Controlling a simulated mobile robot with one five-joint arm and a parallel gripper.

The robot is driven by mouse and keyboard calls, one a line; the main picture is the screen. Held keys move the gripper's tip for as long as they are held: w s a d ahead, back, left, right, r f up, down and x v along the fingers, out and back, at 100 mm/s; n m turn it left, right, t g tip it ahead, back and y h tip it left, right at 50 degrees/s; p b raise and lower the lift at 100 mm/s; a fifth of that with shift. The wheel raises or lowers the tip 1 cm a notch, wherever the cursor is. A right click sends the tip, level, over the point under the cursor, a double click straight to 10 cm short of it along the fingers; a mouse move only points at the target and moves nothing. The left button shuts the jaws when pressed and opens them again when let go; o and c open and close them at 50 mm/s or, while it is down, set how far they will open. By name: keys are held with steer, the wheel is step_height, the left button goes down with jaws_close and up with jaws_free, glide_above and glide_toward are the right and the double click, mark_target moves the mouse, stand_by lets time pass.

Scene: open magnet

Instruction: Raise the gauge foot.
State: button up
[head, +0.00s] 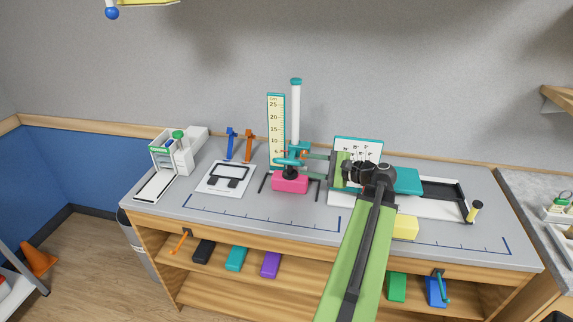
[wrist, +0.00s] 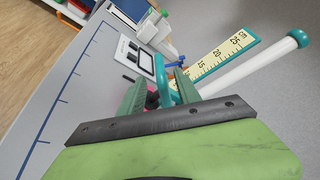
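The gauge has a white post (head: 296,112) with a teal cap, beside a yellow centimetre scale (head: 275,120). Low on the post is a teal loop-shaped part (head: 289,161), just above a pink block (head: 290,182). I cannot clearly tell the foot from the block beneath it. My gripper (head: 310,166) reaches in from the right at the loop's height. In the wrist view, the teal loop (wrist: 161,80) lies between my two spread fingers, with gaps beside it. The post (wrist: 265,65) and scale (wrist: 222,60) stand to the right there. The loop's lower part is hidden.
A white plate with a black frame (head: 226,179) lies left of the gauge. Blue (head: 231,142) and orange (head: 249,145) stands are behind it. A white chart (head: 358,150) and a yellow block (head: 405,227) are near my arm. The bench front left is clear.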

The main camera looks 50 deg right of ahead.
mark_target(292, 162)
steer(key=b+x, duration=0.1)
steer(key=x, duration=0.8)
jaws_close()
stand_by(1.1)
